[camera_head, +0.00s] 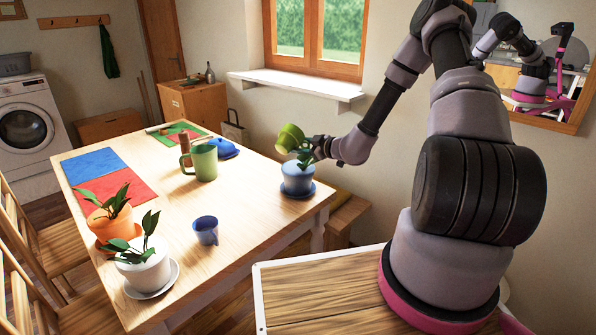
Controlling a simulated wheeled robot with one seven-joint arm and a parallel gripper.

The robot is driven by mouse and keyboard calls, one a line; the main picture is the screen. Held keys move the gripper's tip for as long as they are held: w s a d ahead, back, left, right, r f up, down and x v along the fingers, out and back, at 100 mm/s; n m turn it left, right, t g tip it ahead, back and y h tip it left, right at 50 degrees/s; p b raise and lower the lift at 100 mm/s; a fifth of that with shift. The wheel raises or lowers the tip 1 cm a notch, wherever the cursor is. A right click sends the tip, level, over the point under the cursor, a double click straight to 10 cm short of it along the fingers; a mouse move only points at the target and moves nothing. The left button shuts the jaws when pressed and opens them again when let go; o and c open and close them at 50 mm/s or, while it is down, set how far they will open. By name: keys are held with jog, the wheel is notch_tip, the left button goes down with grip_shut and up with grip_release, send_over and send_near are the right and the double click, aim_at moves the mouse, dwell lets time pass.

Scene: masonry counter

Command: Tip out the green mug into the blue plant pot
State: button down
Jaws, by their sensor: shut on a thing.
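A green mug (289,138) is held in my gripper (307,148), tilted, above the blue plant pot (298,178). My gripper comes in from the right and is shut on the mug. The mug is apart from the pot's rim, and its contents cannot be made out. The blue pot stands upright on a blue saucer (306,192) near the table's right edge. Leaves of its plant show between the mug and the pot, partly hidden by my gripper.
On the wooden table (188,228), a larger green mug (204,163) stands left of the pot. A small blue cup (206,231), an orange pot (112,225) and a white pot (146,268) stand nearer. A blue lidded dish (222,148) stands behind.

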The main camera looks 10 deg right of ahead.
jog(key=shift+r+m+g+y+p, duration=0.25)
jog(key=shift+m+g+p, duration=0.15)
jog(key=shift+m, duration=0.5)
jog(key=shift+r+m+g+y+p, duration=0.15)
jog(key=shift+m+g+y+p, duration=0.25)
jog(key=shift+m, duration=0.5)
dwell(4.9)
jog(key=shift+a+f+n+t+h, duration=0.15)
jog(key=shift+n+t+h, duration=0.1)
jog(key=shift+n, duration=0.35)
jog(key=shift+a+f+n+t+h, duration=0.15)
jog(key=shift+n+t+h, duration=0.1)
jog(key=shift+n, duration=0.35)
jog(key=shift+d+n+t, duration=0.25)
jog(key=shift+n+t, duration=0.05)
jog(key=shift+n, duration=0.2)
